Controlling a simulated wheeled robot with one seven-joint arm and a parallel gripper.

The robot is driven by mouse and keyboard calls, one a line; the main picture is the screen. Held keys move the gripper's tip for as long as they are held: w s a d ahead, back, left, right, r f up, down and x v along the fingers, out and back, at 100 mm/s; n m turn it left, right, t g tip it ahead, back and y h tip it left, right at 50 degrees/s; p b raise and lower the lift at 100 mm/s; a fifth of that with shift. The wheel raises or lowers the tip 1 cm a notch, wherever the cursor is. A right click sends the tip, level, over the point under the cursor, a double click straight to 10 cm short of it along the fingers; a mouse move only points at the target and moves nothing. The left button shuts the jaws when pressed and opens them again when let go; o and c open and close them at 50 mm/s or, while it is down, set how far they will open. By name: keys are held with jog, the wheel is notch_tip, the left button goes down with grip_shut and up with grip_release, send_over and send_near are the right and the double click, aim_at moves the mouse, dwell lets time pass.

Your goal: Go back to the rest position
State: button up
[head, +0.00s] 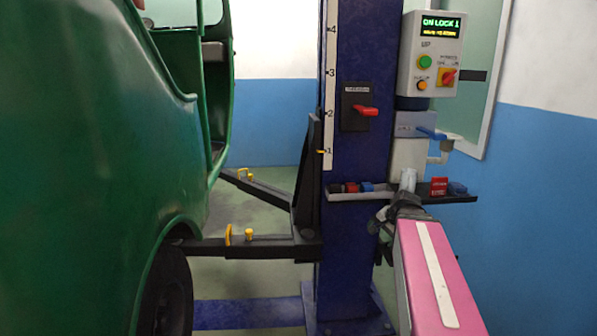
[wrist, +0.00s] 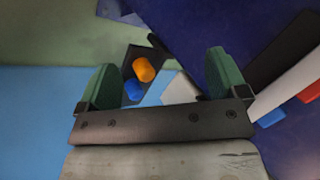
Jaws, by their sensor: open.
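My gripper (wrist: 163,78) is open, with its two green fingers spread apart and nothing held between them. In the head view my pink and white arm reaches up from the bottom right. Its dark gripper end (head: 384,218) is just in front of the blue lift column (head: 350,230), near the narrow tool tray (head: 460,199). In the wrist view an orange piece (wrist: 144,70) and a blue piece (wrist: 132,91) lie on a dark surface beyond the fingers. My arm hides part of the tray.
A green rickshaw (head: 90,150) fills the left side, with black lift arms (head: 268,247) beside it. The control box (head: 432,55) has a lit display reading "ON LOCK 1". A red lever (head: 366,110) is on the column. The blue wall at right bounds the space.

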jog(key=s+a+f+n+g+h, duration=0.1)
jog(key=s+a+f+n, duration=0.3)
jog(key=f, duration=0.5)
jog(key=s+a+f+n+g+h, duration=0.1)
jog(key=s+a+f+n+g, duration=0.3)
jog(key=f, duration=0.5)
jog(key=s+a+n, duration=0.1)
jog(key=s+a, duration=0.1)
jog(key=shift+s+a+h, duration=0.3)
jog(key=shift+s+a, duration=0.05)
jog(key=shift+s, duration=0.05)
